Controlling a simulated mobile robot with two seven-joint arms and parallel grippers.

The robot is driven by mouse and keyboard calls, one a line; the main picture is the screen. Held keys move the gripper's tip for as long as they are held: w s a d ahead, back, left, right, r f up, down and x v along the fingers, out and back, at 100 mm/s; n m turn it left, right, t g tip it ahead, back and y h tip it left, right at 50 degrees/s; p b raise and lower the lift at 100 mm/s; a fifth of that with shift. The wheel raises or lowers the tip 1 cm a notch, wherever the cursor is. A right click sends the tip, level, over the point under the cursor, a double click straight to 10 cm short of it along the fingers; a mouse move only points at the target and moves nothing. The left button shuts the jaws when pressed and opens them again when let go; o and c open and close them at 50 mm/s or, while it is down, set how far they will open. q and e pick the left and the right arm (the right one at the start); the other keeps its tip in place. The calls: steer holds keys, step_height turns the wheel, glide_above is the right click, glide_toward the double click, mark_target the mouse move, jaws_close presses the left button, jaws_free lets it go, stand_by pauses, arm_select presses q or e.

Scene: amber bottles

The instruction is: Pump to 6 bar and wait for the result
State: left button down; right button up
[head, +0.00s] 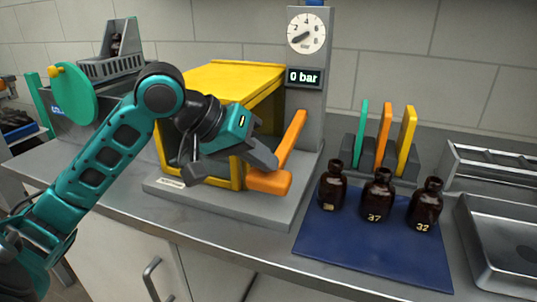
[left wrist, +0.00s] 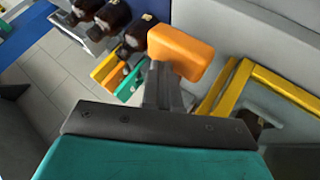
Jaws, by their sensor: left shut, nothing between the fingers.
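A pressure rig with a yellow-framed chamber (head: 228,80) stands on the counter. Its round dial gauge (head: 306,31) has the needle low on the left, and the display (head: 304,77) below reads 0 bar. An orange pump lever (head: 293,135) slants down to a thick orange handle (head: 268,182), which also shows in the left wrist view (left wrist: 181,50). My left gripper (head: 268,163) is shut and empty, its fingertips at the handle, seemingly just above or against it. Contact cannot be told. The left wrist view shows its closed fingers (left wrist: 161,85) overlapping the handle. My right gripper is out of view.
Brown bottles (head: 377,195), two labelled 37 and 32, stand on a blue mat (head: 350,245) to the right. Behind them a rack holds teal, orange and yellow plates (head: 384,133). A metal tray (head: 505,250) lies far right. A machine with a teal disc (head: 69,93) stands left.

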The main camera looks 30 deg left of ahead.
arm_select(q)
steer(key=shift+f+b, duration=0.3)
steer(key=shift+f, duration=0.3)
stand_by(0.9)
